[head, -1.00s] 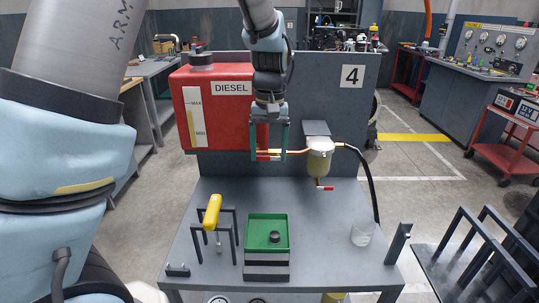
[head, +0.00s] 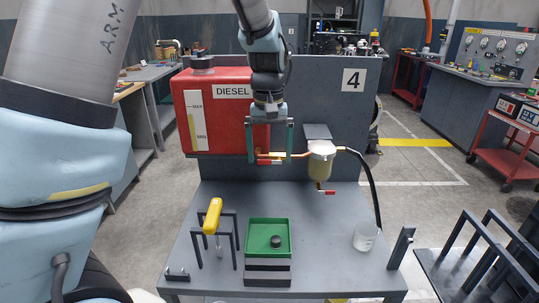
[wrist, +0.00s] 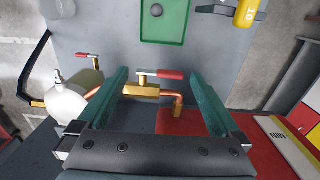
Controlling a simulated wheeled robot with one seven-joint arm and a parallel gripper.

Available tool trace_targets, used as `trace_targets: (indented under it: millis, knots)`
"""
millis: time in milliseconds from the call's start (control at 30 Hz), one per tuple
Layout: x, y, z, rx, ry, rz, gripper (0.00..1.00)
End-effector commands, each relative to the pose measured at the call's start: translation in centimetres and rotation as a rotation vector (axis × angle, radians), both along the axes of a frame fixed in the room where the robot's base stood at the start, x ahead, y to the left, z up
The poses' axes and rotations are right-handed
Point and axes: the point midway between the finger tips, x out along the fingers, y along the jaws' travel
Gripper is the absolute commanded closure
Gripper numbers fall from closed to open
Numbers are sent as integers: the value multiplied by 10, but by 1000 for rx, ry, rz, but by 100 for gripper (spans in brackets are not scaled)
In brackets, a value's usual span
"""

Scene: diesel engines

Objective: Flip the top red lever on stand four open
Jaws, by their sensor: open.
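The top red lever (head: 268,162) is on a brass valve (head: 277,155) in the copper line between the red diesel tank (head: 222,125) and the filter on stand four. In the wrist view the lever (wrist: 170,74) lies crosswise, pointing right from the valve body (wrist: 141,90). My gripper (head: 270,158) points down at the valve, fingers open on either side. In the wrist view the lever lies between the fingers of my gripper (wrist: 159,72), with the right finger near its tip. I cannot tell whether they touch.
A filter bowl (head: 321,165) hangs to the right, with a lower red lever (head: 326,192) below it and a black hose beside it. On the bench are a green tray (head: 255,236), a yellow-handled tool (head: 212,215) and a clear beaker (head: 365,236).

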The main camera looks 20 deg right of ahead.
Motion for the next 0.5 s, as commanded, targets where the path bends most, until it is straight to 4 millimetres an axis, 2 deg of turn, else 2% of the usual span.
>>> trace_targets:
  millis: [500]
  knots:
    - [1, 1, 88, -4, -3, 0, 0]
